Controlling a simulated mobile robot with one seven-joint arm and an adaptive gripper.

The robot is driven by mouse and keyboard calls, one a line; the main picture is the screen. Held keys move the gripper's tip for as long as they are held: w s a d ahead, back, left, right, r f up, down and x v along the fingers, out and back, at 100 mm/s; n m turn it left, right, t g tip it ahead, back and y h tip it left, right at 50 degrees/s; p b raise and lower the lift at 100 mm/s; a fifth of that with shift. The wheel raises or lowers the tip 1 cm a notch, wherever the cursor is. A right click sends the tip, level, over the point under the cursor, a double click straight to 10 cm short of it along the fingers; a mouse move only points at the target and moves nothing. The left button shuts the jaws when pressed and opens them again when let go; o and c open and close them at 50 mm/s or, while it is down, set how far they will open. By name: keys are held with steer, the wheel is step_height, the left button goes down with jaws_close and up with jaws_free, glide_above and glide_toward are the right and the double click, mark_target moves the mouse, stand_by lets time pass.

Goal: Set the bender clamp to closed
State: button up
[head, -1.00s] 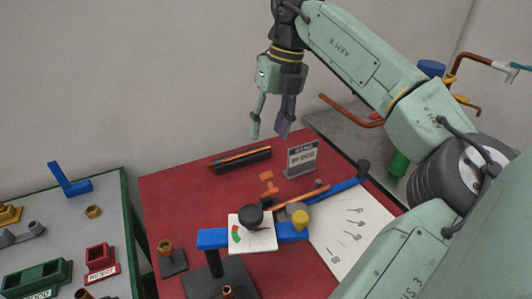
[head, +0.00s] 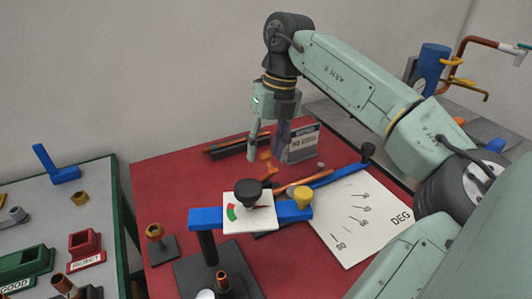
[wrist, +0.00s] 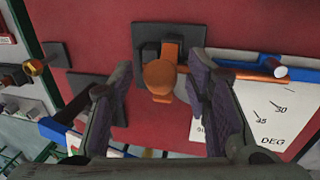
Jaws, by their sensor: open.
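The bender stands on the red table (head: 165,190), with blue bars, a white dial plate (head: 252,222) with a black knob (head: 248,191), and a yellow knob (head: 301,196). A small orange lever (head: 266,170), apparently the bender clamp, stands behind the dial plate. My gripper (head: 266,155) is open and points down over it. In the wrist view the lever's rounded orange end (wrist: 160,76) shows between my two spread fingers (wrist: 158,85), with a dark block (wrist: 150,50) at its base. I cannot tell whether a finger touches it.
A white angle sheet marked DEG (head: 362,220) lies right of the bender. A standing sign (head: 304,143) is close behind my gripper on the right. A dark rack (head: 230,148) lies at the back. A side table with a red REJECT bin (head: 84,243) is at left.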

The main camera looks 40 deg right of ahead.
steer(key=shift+c, duration=0.3)
jaws_close()
stand_by(0.3)
stand_by(0.3)
